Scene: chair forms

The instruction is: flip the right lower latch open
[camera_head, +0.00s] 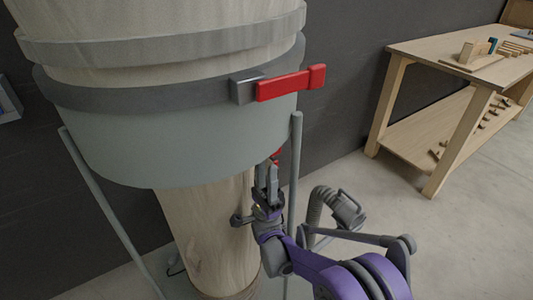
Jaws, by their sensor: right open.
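A red latch handle (290,84) sticks out to the right from a dark grey block (245,87) on the lower dark band of a big round form (150,130). A small red piece (276,155) shows just above my right gripper, mostly hidden; I cannot tell whether it is another latch. My right gripper (266,175) points upward under the form's rim, below the red handle and apart from it. Its fingers are open, and I see nothing held between them. My left gripper is not in view.
A wooden pillar (200,225) stands below the form. A wooden workbench (430,50) with small wooden parts stands at the right. Floor between is clear.

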